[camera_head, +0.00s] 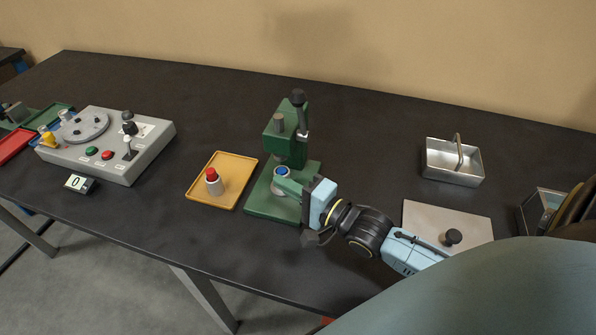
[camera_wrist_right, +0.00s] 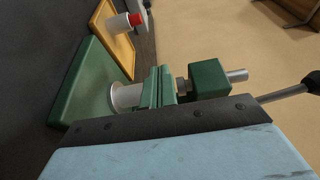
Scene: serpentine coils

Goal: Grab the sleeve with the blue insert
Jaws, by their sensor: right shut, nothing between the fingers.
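The sleeve with the blue insert (camera_head: 282,171) is at the green press (camera_head: 277,139), below its head, with its blue top showing. In the right wrist view a pale sleeve (camera_wrist_right: 122,97) stands on the green press base, partly hidden by my fingers; no blue shows there. My right gripper (camera_head: 283,183) reaches in from the right, its fingertips right beside the sleeve in the picture. In the right wrist view its fingers (camera_wrist_right: 158,87) are together, with nothing between them. Whether they touch the sleeve cannot be told. My left gripper is not in view.
A yellow tray (camera_head: 203,199) left of the press holds a sleeve with a red insert (camera_head: 213,181). A grey control box (camera_head: 120,165) is further left. A metal bin (camera_head: 450,177) and a flat plate with a black knob (camera_head: 425,219) are at right. The back table is clear.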

